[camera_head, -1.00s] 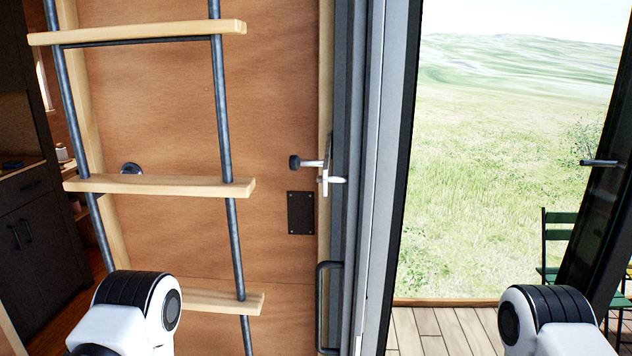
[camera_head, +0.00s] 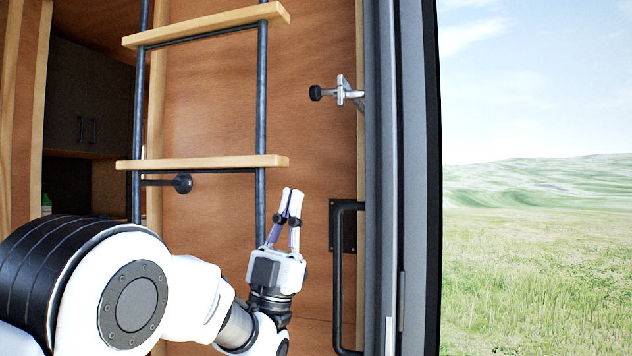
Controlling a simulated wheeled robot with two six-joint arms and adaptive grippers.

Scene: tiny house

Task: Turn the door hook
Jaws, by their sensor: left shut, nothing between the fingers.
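The door hook (camera_head: 342,91) is a small silvery metal latch with a dark round knob (camera_head: 316,93) on its left end. It sits at the right edge of the wooden wall, beside the dark door frame. My left gripper (camera_head: 291,197) points up in front of the wooden wall, below and to the left of the hook and apart from it. Its fingers are shut with nothing between them. My right gripper is not in view.
A ladder with wooden rungs (camera_head: 210,163) and dark rails stands left of my left gripper. A black vertical handle (camera_head: 338,280) is right of the gripper, below the hook. The dark door frame (camera_head: 422,180) borders an opening onto grass at right.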

